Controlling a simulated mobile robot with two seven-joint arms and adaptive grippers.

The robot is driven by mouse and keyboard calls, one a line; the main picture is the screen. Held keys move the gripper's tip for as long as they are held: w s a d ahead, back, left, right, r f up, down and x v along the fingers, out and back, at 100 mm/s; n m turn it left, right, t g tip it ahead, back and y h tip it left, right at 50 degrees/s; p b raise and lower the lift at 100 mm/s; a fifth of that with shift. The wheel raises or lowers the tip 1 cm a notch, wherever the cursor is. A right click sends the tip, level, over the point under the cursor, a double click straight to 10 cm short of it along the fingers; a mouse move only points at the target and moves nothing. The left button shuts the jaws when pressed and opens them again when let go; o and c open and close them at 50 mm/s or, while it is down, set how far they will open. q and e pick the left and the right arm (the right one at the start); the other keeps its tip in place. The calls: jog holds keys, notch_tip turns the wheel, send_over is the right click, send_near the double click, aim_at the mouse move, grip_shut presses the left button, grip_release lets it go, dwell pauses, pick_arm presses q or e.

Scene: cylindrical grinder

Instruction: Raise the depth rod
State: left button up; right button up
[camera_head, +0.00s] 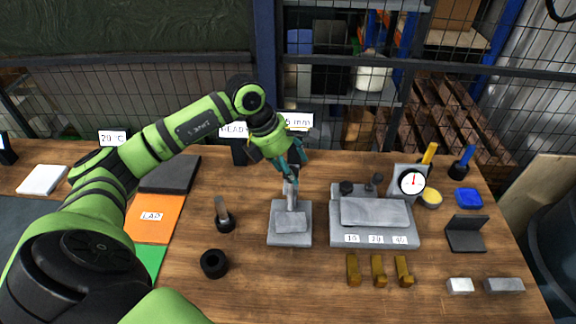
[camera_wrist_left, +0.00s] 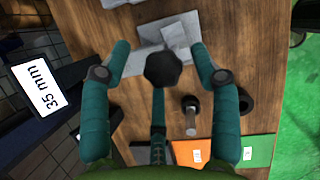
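A grey stand (camera_head: 290,237) with a flat base and an upright post (camera_head: 291,195) stands mid-table in the head view. My left gripper (camera_head: 292,170) is over the top of the post, pointing down. In the left wrist view, its teal fingers (camera_wrist_left: 161,52) are spread apart. A dark round knob (camera_wrist_left: 163,68) shows between them, with the grey base (camera_wrist_left: 178,33) beyond. I see no finger clearly touching the knob. The rod itself is largely hidden by the knob and the gripper. My right gripper is not in view.
A grey block fixture (camera_head: 375,236) with a dial gauge (camera_head: 411,182) stands to the right. A sign reading 35 mm (camera_wrist_left: 44,88) stands behind.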

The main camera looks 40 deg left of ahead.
pick_arm(q)
jog(key=shift+s+a, duration=0.1)
jog(key=shift+a, duration=0.1)
jog(key=v, duration=1.2)
jog(key=shift+d, duration=0.3)
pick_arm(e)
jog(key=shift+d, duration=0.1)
